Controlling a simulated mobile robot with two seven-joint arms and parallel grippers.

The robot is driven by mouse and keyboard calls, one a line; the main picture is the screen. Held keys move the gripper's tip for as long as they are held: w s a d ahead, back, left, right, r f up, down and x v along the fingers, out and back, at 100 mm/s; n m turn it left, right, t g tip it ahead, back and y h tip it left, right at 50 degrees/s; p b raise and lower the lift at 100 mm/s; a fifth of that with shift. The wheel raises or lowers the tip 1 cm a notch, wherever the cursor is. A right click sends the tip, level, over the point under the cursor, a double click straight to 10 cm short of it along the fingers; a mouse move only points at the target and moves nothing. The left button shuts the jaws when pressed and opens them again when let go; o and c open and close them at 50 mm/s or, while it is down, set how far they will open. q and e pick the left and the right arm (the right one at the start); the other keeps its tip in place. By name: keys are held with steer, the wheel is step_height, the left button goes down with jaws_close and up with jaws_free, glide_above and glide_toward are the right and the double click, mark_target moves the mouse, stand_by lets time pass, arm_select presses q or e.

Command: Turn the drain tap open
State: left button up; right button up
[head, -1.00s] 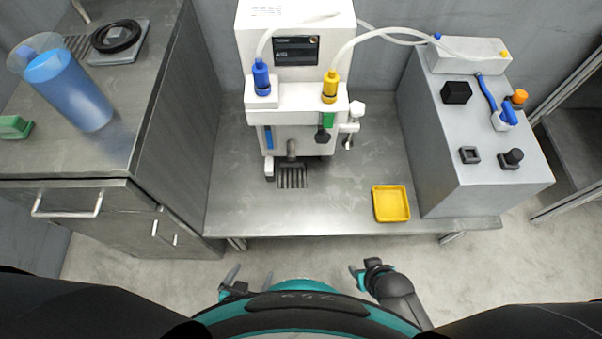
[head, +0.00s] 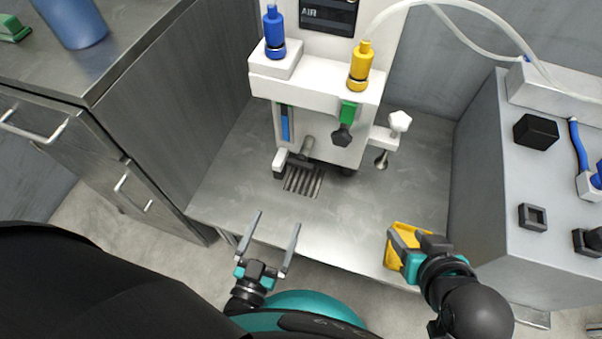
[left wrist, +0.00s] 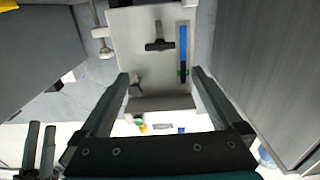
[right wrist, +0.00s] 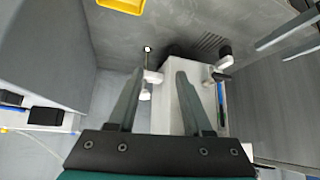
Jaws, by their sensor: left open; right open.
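The white machine (head: 315,110) stands on the steel table. Low on its front, above a slotted drain grate (head: 303,182), is a grey tap with a dark crosspiece (head: 307,147), which looks like the drain tap. It also appears as a dark T shape in the left wrist view (left wrist: 158,44). I cannot tell its exact turn. My left gripper (head: 278,222) is open and empty at the table's front edge, short of the tap. My right gripper (head: 415,240) is open, in front of and partly covering the yellow tray (head: 393,257), with nothing visible between its fingers.
A green-marked dark knob (head: 342,134) sits higher on the machine, and a white knob on a side arm (head: 399,121) sticks out at right. A steel cabinet (head: 165,120) stands left and a grey control box (head: 500,190) right. The table between tap and front edge is clear.

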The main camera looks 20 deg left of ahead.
arm_select(q)
steer(key=b, duration=0.2)
glide_toward(299, 167)
steer(key=w, duration=0.2)
steer(key=shift+w+b, duration=0.75)
steer(key=shift+w, duration=1.1)
steer(key=shift+w+d+b, duration=0.1)
steer(key=shift+w+b, duration=0.4)
steer(key=shift+w, duration=0.85)
arm_select(e)
steer(key=w+a+r+t+y, duration=0.1)
steer(key=a+r+t+y, duration=0.2)
steer(key=a+t, duration=0.4)
steer(key=shift+w+a+m+t+y, duration=0.2)
steer(key=shift+m+t+y, duration=0.1)
steer(key=shift+t+y, duration=0.1)
arm_select(q)
steer(key=c, duration=1.1)
